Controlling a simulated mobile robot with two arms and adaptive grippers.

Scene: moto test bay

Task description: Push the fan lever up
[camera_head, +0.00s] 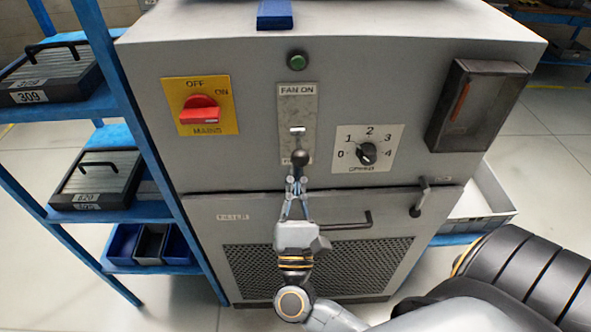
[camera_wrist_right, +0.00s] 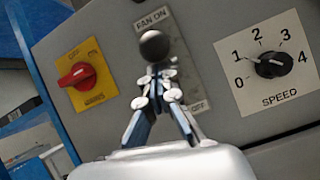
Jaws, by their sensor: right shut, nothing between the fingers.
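The fan lever is a short stem with a dark ball knob (camera_head: 299,158) on a grey plate (camera_head: 297,103) marked FAN ON at its top. The knob is near the plate's lower end, where the lower label is mostly covered. In the right wrist view the knob (camera_wrist_right: 155,45) shows just past my fingertips, with OFF at the plate's bottom. My right gripper (camera_head: 297,181) is shut and empty, directly below the knob in the head view. I cannot tell whether the fingertips touch it. My left gripper is not in view.
A red MAINS switch (camera_head: 199,110) on a yellow plate is left of the lever. A black speed dial (camera_head: 366,153) is to the right, with a dark-framed gauge (camera_head: 476,105) beyond. A green button (camera_head: 297,61) is above. A door handle (camera_head: 345,222) sticks out below.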

